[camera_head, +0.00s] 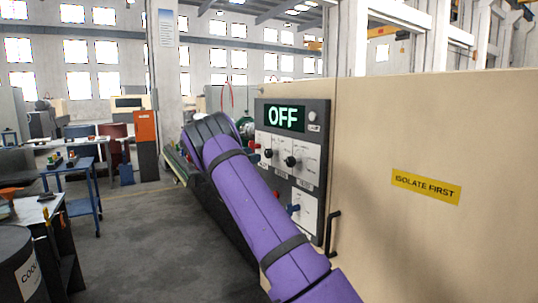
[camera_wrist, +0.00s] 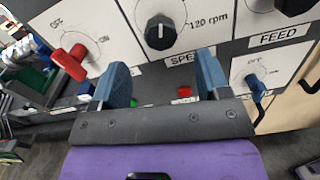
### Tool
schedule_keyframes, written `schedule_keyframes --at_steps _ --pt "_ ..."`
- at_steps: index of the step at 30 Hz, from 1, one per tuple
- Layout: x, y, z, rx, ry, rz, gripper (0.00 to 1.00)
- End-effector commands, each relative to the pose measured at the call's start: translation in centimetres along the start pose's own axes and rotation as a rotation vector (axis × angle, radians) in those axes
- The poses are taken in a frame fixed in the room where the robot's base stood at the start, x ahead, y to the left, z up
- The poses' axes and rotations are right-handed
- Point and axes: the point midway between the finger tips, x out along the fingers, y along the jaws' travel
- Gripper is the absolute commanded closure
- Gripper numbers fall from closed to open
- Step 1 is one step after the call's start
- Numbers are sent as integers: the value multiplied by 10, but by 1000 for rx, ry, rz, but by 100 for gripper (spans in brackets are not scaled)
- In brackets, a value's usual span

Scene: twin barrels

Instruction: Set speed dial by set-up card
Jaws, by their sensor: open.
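The speed dial (camera_wrist: 160,32) is a round black knob with a white pointer line, on a white plate marked "120 rpm" in the wrist view. Its pointer looks roughly upward in that picture. In the head view the dial (camera_head: 268,153) is the left of two black knobs on the grey control panel (camera_head: 319,115). My gripper (camera_wrist: 162,66) is open and empty, its two blue fingers apart just below the dial in the wrist view, not around it. In the head view my purple arm hides the gripper. I cannot make out a readable set-up card.
The panel display (camera_head: 286,118) reads "OFF". A red switch (camera_wrist: 70,62) is left of my fingers, a blue switch (camera_wrist: 256,87) right, and a red button (camera_wrist: 184,91) shows between them. The feed knob (camera_head: 290,161) sits beside the dial. A black handle (camera_head: 331,232) sticks out.

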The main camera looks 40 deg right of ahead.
Motion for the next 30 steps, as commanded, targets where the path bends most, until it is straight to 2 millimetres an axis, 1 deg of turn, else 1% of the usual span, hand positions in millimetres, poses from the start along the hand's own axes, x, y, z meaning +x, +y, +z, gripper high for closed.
schedule_keyframes --at_steps 1,6,12,18,27,28,29,30 --pt "10 -1 0 0 0 -3 31" --pt "41 -1 0 1 2 -2 31" --pt "70 0 -1 0 2 -1 31" --pt "83 0 0 1 3 -1 31" --pt "84 0 0 1 3 0 31" --pt "84 0 0 1 3 0 35" --pt "84 0 0 1 3 0 42" --pt "84 0 0 1 3 0 51"
